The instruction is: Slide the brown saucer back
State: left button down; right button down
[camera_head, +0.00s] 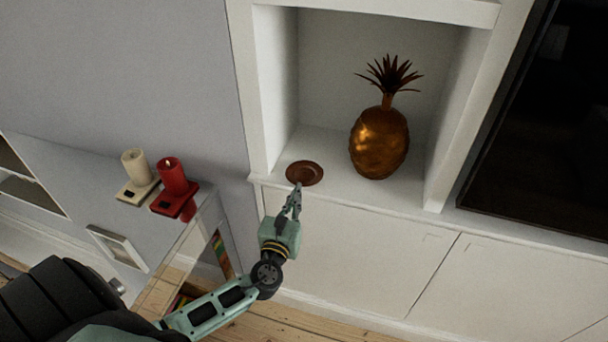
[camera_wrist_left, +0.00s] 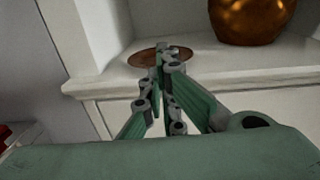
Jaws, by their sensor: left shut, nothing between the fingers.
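The brown saucer (camera_head: 304,173) lies flat near the front left of a white shelf niche, close to the shelf's front edge. It also shows in the left wrist view (camera_wrist_left: 146,57), partly hidden behind the fingertips. My left gripper (camera_head: 298,188) is shut and empty. Its tips are at the saucer's near rim; I cannot tell whether they touch it. In the left wrist view the closed fingers (camera_wrist_left: 168,50) point toward the saucer. My right gripper is not in view.
A golden pineapple ornament (camera_head: 379,142) stands on the shelf (camera_head: 340,186) to the right of the saucer. Bare shelf lies behind the saucer. The niche's left wall is close by.

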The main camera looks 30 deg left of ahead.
pick_arm(q)
jog(key=shift+x, duration=0.9)
jog(key=shift+w+a+r, duration=0.1)
jog(key=shift+r, duration=0.1)
jog(key=v, duration=1.3)
jog(key=shift+w+f, duration=0.15)
